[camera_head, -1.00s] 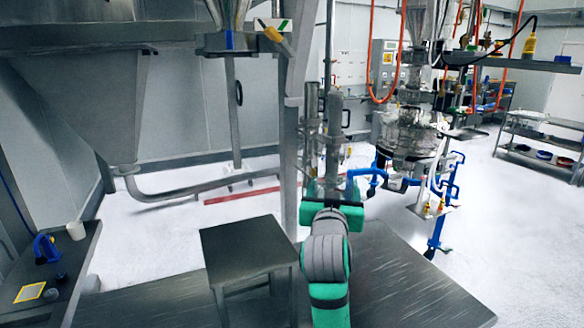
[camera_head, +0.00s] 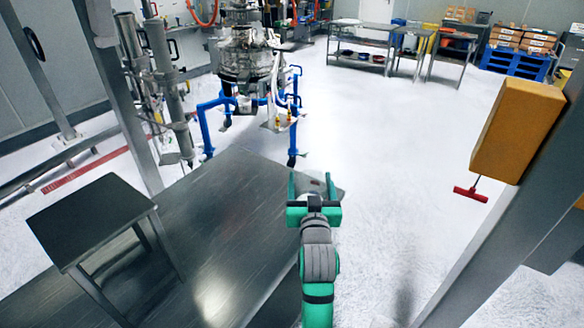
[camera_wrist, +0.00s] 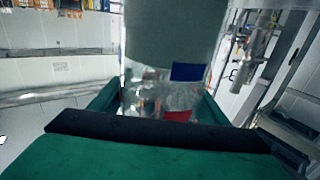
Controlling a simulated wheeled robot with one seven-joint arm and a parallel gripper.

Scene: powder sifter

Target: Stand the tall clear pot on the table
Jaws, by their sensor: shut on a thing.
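The tall clear pot (camera_wrist: 172,45) fills the upper middle of the wrist view, see-through and greyish, with a blue patch and a red patch showing on or through it. My gripper (camera_head: 313,187) is shut on it, with a green finger on either side. In the head view the pot is hard to make out between the fingers. A small dark table (camera_head: 92,215) with a bare top stands at the left. My gripper is to the right of this table and apart from it, over the edge of the dark platform.
A dark metal platform (camera_head: 215,235) lies under the table. A machine on blue legs (camera_head: 245,65) stands behind. A grey post with an orange-yellow box (camera_head: 517,130) is at the right. White floor is clear between them. Steel benches (camera_head: 362,42) stand far back.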

